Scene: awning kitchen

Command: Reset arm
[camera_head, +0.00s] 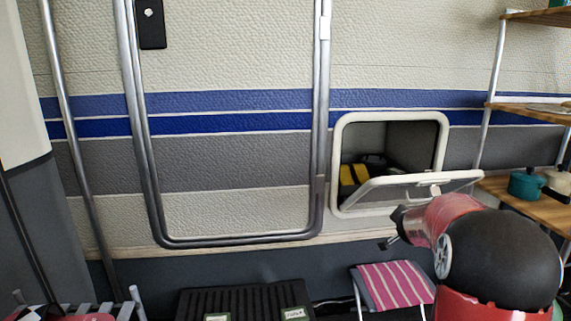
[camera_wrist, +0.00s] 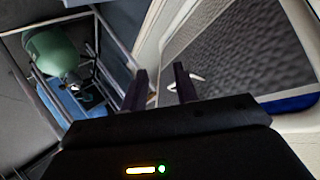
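My arm, with a red section and a black rounded joint, reaches in from the lower right of the head view. My gripper (camera_head: 393,229) is just below the open hatch door (camera_head: 415,187) of the caravan's side compartment. In the wrist view my gripper (camera_wrist: 161,84) has its two dark fingers apart, with nothing held between them. A small pale curved piece shows just beyond the fingertips; I cannot tell whether they touch it.
The compartment (camera_head: 439,131) is open and holds a yellow and black thing (camera_head: 354,175). A striped folding stool (camera_head: 395,285) stands below, beside black crates (camera_head: 245,300). Wooden shelves (camera_head: 535,196) with a teal pot (camera_head: 526,185) stand right. A green lantern-like object (camera_wrist: 47,52) shows in the wrist view.

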